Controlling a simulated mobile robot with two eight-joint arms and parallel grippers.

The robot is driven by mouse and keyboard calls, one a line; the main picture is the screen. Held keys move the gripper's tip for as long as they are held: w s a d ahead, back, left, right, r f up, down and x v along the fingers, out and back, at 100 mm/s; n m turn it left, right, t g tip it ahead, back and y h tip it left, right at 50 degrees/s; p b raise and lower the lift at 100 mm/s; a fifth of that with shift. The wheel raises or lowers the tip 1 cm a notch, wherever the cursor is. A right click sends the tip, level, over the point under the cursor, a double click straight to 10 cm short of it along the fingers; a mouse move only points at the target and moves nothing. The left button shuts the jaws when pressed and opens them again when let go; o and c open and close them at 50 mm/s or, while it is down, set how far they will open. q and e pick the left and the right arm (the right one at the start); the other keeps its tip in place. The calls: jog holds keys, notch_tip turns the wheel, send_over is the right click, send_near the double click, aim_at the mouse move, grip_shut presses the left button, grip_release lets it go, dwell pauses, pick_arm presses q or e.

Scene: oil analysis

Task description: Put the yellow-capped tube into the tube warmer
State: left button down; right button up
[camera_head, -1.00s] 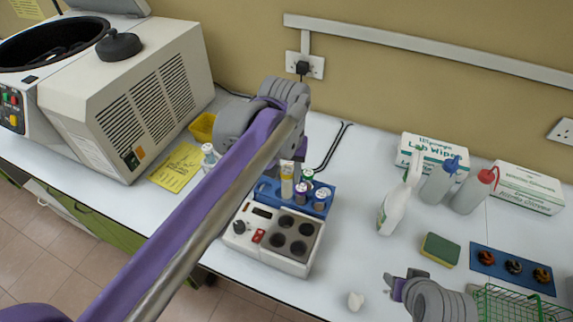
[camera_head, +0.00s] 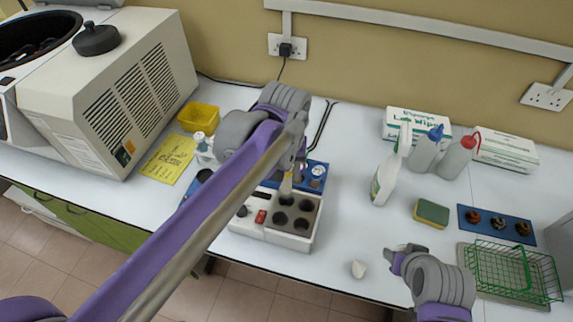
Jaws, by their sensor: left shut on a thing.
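The tube warmer (camera_head: 270,236) is a white block with a dark-holed grey top, a knob and a red switch, near the front edge of the bench. My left gripper (camera_head: 298,170) is shut on the yellow-capped tube (camera_head: 286,186), above the back of the warmer. The tube is roughly upright, its cap mostly hidden by the gripper. Its lower end is by a back hole; I cannot tell whether it is inside. The blue tube rack (camera_head: 324,186) stands behind the warmer, partly hidden by my arm. My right gripper (camera_head: 392,262) is over the bench at right, apparently empty; its jaws are unclear.
A centrifuge (camera_head: 110,95) stands at left, with a yellow tray (camera_head: 199,117) beside it. Wash bottles (camera_head: 425,150), a spray bottle (camera_head: 385,178), a sponge (camera_head: 431,213) and a green wire basket (camera_head: 510,272) are at right. Bench between warmer and spray bottle is clear.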

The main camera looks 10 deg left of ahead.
aim_at(286, 190)
pick_arm(q)
jog(key=f+b, duration=0.1)
jog(key=f, duration=0.3)
jog(key=shift+s+b, duration=0.2)
jog(key=shift+b, duration=0.1)
jog(key=shift+w+f+b, duration=0.1)
jog(key=shift+f+b, duration=0.9)
jog(key=shift+f, duration=0.85)
pick_arm(e)
jog(key=shift+g, duration=0.3)
jog(key=shift+s+f, duration=0.5)
jog(key=shift+f, duration=0.5)
jog(key=shift+s+f, duration=0.5)
jog(key=shift+f, duration=0.45)
jog(key=shift+s+f, duration=0.5)
jog(key=shift+f, duration=0.5)
pick_arm(q)
jog(key=shift+c, duration=1.9)
grip_release()
jog(key=r, duration=0.3)
jog(key=s+r, duration=0.1)
jog(key=r, duration=0.6)
jog(key=shift+s+d+r+p, duration=0.1)
jog(key=shift+s+r+p, duration=0.05)
jog(key=shift+r+p, duration=0.25)
pick_arm(e)
jog(key=shift+w+r, duration=0.2)
jog(key=shift+r, duration=0.3)
